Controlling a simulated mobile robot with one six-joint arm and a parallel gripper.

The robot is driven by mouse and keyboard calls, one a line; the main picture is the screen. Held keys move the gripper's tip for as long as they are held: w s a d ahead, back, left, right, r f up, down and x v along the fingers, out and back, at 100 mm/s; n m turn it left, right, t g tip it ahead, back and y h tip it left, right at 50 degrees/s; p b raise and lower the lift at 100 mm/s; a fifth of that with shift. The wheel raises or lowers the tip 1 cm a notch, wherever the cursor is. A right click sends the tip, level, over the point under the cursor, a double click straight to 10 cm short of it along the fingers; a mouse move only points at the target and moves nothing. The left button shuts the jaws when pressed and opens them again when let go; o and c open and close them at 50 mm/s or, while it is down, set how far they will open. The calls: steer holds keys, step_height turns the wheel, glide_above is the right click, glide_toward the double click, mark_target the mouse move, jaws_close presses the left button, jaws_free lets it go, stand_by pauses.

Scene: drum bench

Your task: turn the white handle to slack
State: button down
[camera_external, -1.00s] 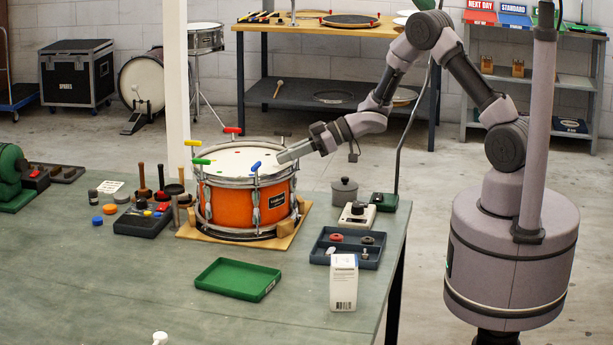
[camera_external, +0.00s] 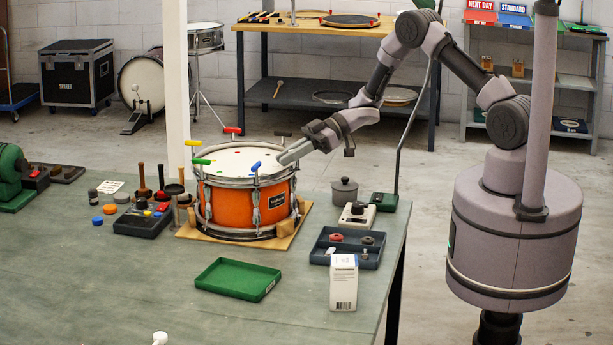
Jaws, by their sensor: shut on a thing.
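The orange snare drum (camera_external: 235,208) stands on a wooden base on the bench. Coloured handles stand around its rim: red (camera_external: 232,130), yellow (camera_external: 193,142), green (camera_external: 201,161), blue (camera_external: 256,166) and black (camera_external: 283,134). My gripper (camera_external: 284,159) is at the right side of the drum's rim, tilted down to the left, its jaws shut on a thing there. The fingers hide what they hold; its place on the rim fits the white handle, but no white of it shows clearly.
A green tray (camera_external: 238,279), a white box (camera_external: 343,283) and a dark parts tray (camera_external: 348,262) lie in front and to the right. A lidded grey pot (camera_external: 344,190) and a white dial device (camera_external: 356,215) stand right of the drum. The front left bench is mostly clear.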

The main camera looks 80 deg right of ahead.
steer(key=c, duration=1.5)
jaws_free()
